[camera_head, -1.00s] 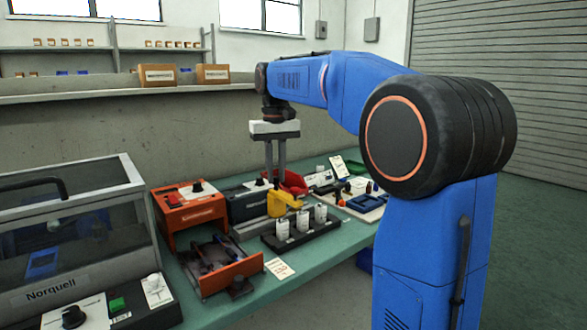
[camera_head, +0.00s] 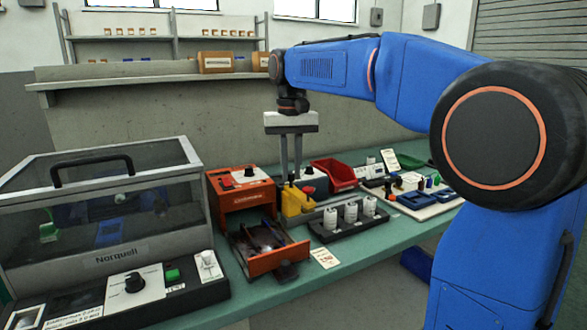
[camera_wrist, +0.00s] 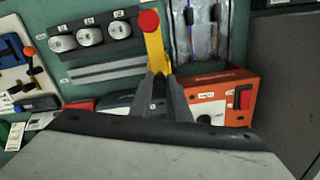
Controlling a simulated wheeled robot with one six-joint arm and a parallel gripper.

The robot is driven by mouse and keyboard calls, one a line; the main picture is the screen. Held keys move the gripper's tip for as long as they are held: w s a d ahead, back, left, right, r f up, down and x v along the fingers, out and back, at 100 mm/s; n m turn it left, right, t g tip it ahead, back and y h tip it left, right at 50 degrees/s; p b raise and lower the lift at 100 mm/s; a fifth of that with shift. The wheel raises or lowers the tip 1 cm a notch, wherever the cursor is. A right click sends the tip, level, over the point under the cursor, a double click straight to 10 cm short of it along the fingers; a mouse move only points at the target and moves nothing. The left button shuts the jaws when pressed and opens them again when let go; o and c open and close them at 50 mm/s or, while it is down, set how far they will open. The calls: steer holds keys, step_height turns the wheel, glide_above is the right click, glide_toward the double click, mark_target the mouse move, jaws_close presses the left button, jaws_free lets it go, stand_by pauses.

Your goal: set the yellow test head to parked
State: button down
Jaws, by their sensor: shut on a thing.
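The yellow test head (camera_head: 297,202) stands at the left end of a grey rail (camera_head: 330,206), close to the orange box (camera_head: 240,195). My gripper (camera_head: 291,182) reaches down from above with its fingers closed on the head's upper part. In the wrist view the yellow head (camera_wrist: 154,48) extends from between my fingers (camera_wrist: 160,82), with a red round cap (camera_wrist: 148,20) at its far end. The rail (camera_wrist: 105,70) runs away to the left there. My fingers hide part of the head, and no position mark is legible.
A black rack with three white containers (camera_head: 350,213) stands in front of the rail. An orange-fronted tray (camera_head: 278,258) lies front left. Behind are a dark box (camera_head: 316,184) and a red bin (camera_head: 336,174). A clear-lidded cabinet (camera_head: 100,220) stands left.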

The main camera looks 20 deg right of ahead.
mark_target(292, 189)
steer(key=c, duration=1.7)
jaws_free()
steer(key=shift+a, duration=0.3)
steer(key=shift+o, duration=0.2)
steer(key=shift+r, duration=0.15)
step_height(292, 189, up, 17)
steer(key=shift+s+d, duration=0.1)
steer(key=shift+s, duration=0.05)
steer(key=s+d+f+t, duration=0.2)
steer(key=s+d+f, duration=0.2)
steer(key=s+f, duration=1.1)
steer(key=s+d+f+n+t, duration=0.1)
steer(key=s+d+f, duration=0.3)
steer(key=s+f, duration=1.1)
step_height(292, 189, down, 8)
steer(key=shift+s+f+t, duration=0.1)
steer(key=shift+s+t, duration=0.3)
steer(key=shift+t, duration=0.5)
